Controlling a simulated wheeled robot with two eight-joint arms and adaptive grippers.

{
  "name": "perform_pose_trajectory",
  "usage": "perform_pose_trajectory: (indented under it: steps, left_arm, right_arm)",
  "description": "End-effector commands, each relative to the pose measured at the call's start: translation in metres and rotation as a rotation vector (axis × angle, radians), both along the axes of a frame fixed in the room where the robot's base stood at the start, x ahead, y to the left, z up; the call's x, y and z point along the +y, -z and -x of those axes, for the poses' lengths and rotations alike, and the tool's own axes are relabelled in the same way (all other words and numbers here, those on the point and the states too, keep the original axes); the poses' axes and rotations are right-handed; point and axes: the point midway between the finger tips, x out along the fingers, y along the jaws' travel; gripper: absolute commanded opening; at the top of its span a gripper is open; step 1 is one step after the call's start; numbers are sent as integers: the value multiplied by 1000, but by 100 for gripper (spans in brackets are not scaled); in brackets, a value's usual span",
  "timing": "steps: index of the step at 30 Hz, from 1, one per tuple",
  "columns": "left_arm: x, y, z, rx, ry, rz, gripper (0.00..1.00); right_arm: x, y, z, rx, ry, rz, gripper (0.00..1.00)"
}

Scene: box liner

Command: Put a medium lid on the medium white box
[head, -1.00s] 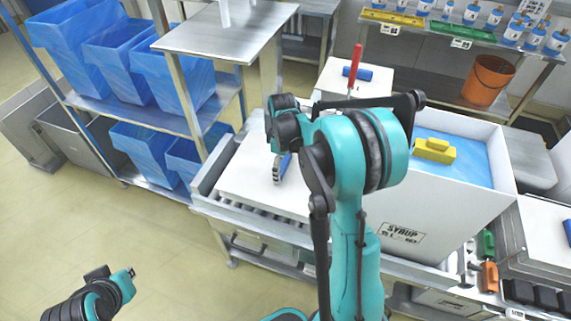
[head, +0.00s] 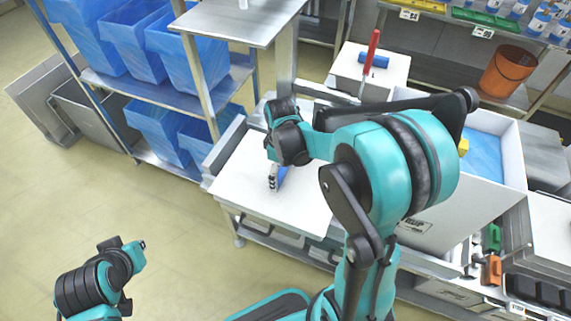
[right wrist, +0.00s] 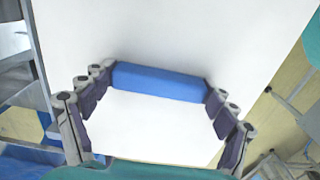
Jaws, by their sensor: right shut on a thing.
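A flat white lid (head: 240,185) with a blue bar handle (right wrist: 158,82) is in the middle of the head view, over the metal roller bench. My right gripper (head: 275,180) points down on it and is shut on the handle; its fingers sit at both ends of the handle in the right wrist view. I cannot tell whether the lid rests on something below or hangs just above it. A large white box (head: 450,220) with a blue liner stands to the right, partly hidden by my right arm.
A yellow object (head: 463,147) is at the large box. An orange bucket (head: 507,70) is at the back right.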

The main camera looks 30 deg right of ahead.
Motion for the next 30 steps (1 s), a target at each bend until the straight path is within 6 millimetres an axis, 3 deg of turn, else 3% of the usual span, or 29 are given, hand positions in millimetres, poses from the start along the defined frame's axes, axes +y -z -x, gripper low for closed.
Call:
perform_pose_trajectory:
  steps: [30]
  left_arm:
    - [0, -20, 0, 0, 0, 0, 0]
  right_arm:
    - [82, -15, 69, 0, -4, 0, 49]
